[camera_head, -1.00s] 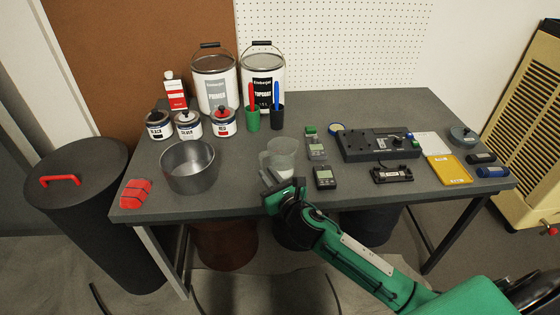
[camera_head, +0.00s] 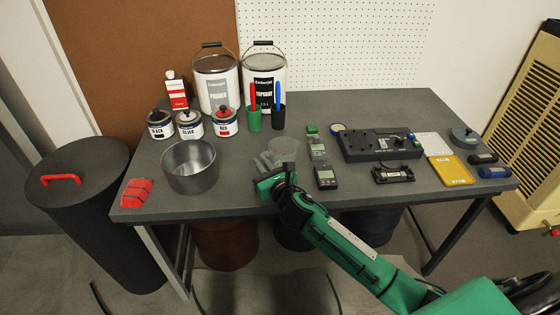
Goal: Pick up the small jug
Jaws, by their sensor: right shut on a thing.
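The small jug (camera_head: 283,148) is translucent and pale. It is near the middle of the table in the head view, with its handle side to the left. My right gripper (camera_head: 265,163) is at the jug's near left side, shut on the jug by its handle side. The gripper body hides the jug's lower part, so I cannot tell whether its base touches the table. My left gripper is not in view.
On the table (camera_head: 235,198), a grey metal pot (camera_head: 189,168) stands left of the jug and a dark meter (camera_head: 325,177) lies close on its right. Marker cups (camera_head: 254,120) and large paint cans (camera_head: 216,85) stand behind.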

